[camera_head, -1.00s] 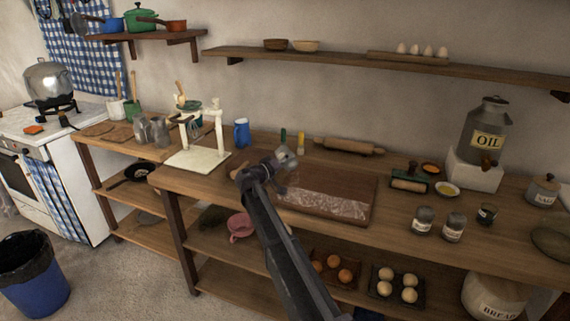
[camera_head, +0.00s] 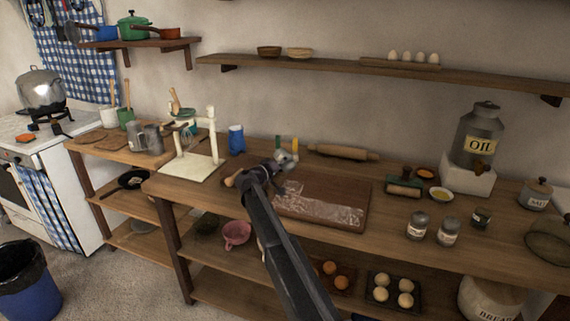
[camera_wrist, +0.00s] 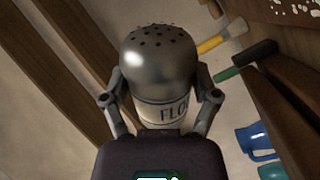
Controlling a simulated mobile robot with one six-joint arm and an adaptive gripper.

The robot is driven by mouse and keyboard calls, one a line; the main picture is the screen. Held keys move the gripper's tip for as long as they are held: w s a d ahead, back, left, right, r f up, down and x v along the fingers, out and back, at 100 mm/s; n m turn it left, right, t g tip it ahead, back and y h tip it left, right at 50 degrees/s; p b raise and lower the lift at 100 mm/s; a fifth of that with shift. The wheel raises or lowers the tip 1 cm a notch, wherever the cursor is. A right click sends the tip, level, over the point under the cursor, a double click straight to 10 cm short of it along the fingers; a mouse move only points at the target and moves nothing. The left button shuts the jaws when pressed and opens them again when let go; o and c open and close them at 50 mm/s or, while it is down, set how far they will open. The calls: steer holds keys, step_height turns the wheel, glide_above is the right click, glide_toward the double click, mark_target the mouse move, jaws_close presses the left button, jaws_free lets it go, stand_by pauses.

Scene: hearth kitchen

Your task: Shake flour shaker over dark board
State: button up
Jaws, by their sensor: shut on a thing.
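My gripper (camera_wrist: 163,108) is shut around the flour shaker (camera_wrist: 160,65). The shaker has a shiny metal top with dark holes and a pale label partly reading "FLO". In the head view my gripper (camera_head: 275,168) and the small grey-white shaker (camera_head: 290,157) are near the back left corner of the dark board (camera_head: 345,192). My arm hides part of the board's left side. White flour lies in a streaky band along the board's front. I cannot tell the shaker's exact tilt.
A white stand (camera_head: 193,168) and blue mug (camera_head: 236,139) are left of my gripper. A rolling pin (camera_head: 343,152) lies behind the board. Two small jars (camera_head: 418,225) stand to its right. A yellow-handled tool (camera_wrist: 220,41) and a green-handled tool (camera_wrist: 245,62) show beyond the shaker.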

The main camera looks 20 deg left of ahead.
steer(key=shift+a, duration=0.15)
steer(key=shift+w+a, duration=0.25)
steer(key=shift+a, duration=0.2)
steer(key=shift+d, duration=0.1)
steer(key=shift+s+d, duration=0.3)
steer(key=shift+d, duration=0.2)
steer(key=shift+d, duration=0.1)
steer(key=shift+d, duration=0.7)
steer(key=shift+s+d, duration=0.1)
steer(key=shift+d, duration=3.05)
